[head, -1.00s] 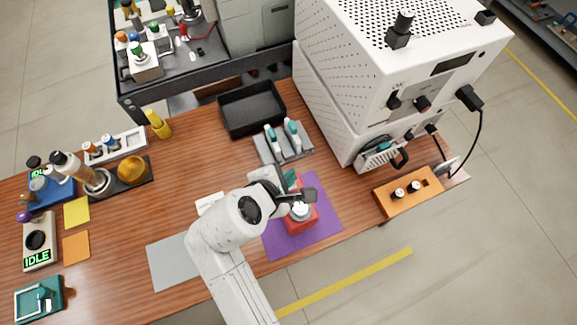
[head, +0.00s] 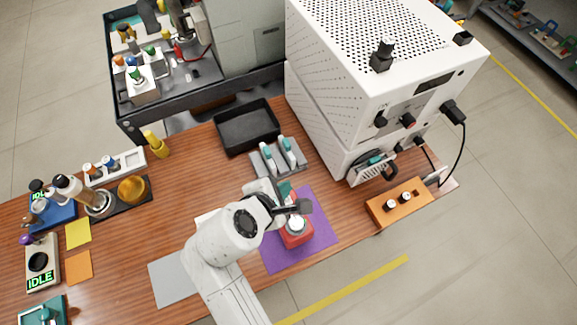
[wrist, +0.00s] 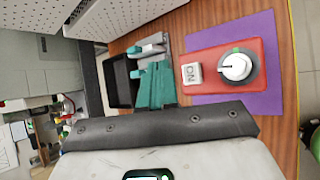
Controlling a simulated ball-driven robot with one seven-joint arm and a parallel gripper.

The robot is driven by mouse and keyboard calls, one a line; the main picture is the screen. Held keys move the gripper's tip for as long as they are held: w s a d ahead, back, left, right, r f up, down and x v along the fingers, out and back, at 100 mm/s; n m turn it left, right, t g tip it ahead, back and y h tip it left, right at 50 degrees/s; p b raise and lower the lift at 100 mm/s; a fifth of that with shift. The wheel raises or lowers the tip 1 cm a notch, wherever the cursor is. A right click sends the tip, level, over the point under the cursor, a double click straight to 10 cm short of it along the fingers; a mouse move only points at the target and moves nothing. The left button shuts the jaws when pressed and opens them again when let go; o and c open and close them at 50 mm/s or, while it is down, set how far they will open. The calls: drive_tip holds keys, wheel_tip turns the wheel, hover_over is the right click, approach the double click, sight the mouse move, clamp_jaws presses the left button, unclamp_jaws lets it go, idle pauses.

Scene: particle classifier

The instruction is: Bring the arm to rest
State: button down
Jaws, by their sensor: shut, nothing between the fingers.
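My arm reaches over the front of the wooden bench in the head view. My gripper (head: 285,189) is mostly hidden there behind my own wrist, with a bit of its teal fingers showing. In the wrist view the teal fingers (wrist: 155,86) are together, with nothing held. They are beside a red device (head: 297,240) with a white round knob and a white block reading "ON". The device (wrist: 217,66) lies on a purple mat (head: 318,228). I cannot tell the gripper's exact height above the bench.
A black tray (head: 246,139) and a grey rack (head: 262,165) with teal-and-white tools stand beyond my gripper. A large white machine (head: 345,120) is to the right, with an orange block (head: 380,211) before it. A grey mat (head: 172,281) lies left of my arm.

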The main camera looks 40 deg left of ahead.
drive_tip(key=w+d+f+m+g+h+b, duration=0.1)
drive_tip(key=d+f+m+g, duration=0.3)
drive_tip(key=d, duration=0.6)
drive_tip(key=w+d+f+m+t+h+b, duration=0.1)
drive_tip(key=d+f+m, duration=0.1)
drive_tip(key=d+m, duration=0.55)
drive_tip(key=w+d+f+m+g+h+b, duration=0.1)
drive_tip(key=d+f+m+g, duration=0.2)
drive_tip(key=d, duration=0.9)
drive_tip(key=s+d+f+m+g+b, duration=0.2)
drive_tip(key=s+d+m, duration=1.2)
drive_tip(key=d+m, duration=0.2)
drive_tip(key=shift+d+y, duration=0.4)
drive_tip(key=shift+d, duration=0.4)
drive_tip(key=shift+f, duration=0.1)
